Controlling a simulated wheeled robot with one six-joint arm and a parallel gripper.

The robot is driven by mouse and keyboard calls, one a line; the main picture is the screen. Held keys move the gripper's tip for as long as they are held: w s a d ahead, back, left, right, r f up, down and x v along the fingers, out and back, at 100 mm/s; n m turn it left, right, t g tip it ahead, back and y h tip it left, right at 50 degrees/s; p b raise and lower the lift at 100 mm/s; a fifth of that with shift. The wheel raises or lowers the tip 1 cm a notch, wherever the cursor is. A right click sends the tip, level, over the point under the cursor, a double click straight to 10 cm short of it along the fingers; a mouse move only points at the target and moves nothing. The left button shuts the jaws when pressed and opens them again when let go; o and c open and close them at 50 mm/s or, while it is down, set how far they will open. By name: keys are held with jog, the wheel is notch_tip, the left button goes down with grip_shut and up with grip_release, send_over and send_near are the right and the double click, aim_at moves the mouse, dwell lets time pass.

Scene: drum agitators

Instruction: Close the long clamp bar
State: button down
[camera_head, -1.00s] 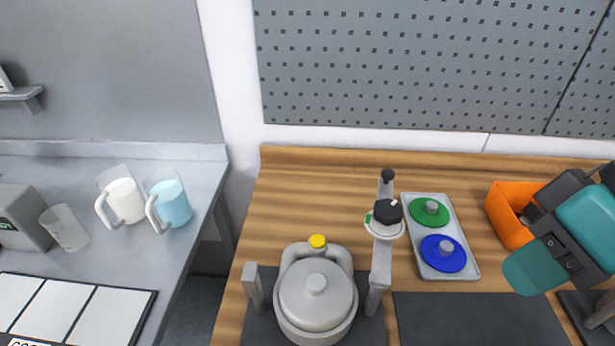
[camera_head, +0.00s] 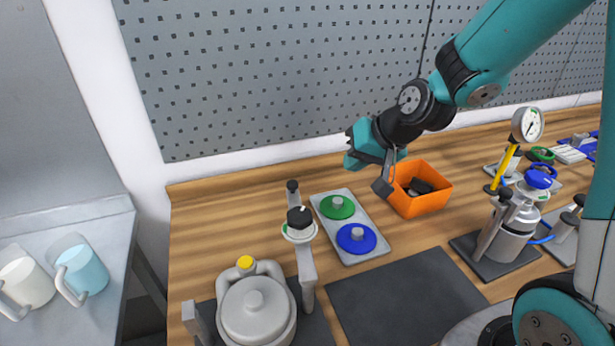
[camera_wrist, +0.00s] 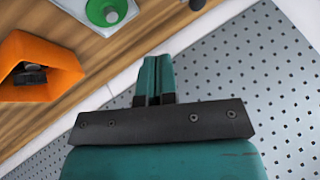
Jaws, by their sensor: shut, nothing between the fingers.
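The long clamp bar (camera_head: 304,262) is a grey bar hinged at the right post of the round lidded vessel (camera_head: 254,309). It is swung open, pointing away toward the back wall, beside the lid rather than across it. It carries a black knob on a white dial (camera_head: 300,222) and has a dark end knob (camera_head: 292,186). My gripper (camera_head: 352,158) is up and to the right of the bar's end, near the pegboard, apart from it. In the wrist view its teal fingers (camera_wrist: 155,78) are together and empty.
A tray (camera_head: 341,226) with green and blue discs lies right of the bar. An orange bin (camera_head: 430,202) is behind it; it also shows in the wrist view (camera_wrist: 60,73). A pegboard (camera_head: 270,75) rises behind. A gas cylinder with gauge (camera_head: 515,226) stands right. A dark mat (camera_head: 405,298) is bare.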

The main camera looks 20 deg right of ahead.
jog(key=w+a+f+p, duration=0.4)
jog(key=w+a+f, duration=0.2)
jog(key=a+f, duration=0.1)
jog(key=shift+f+p, duration=0.35)
jog(key=shift+w+a, duration=0.1)
jog(key=shift+w, duration=0.05)
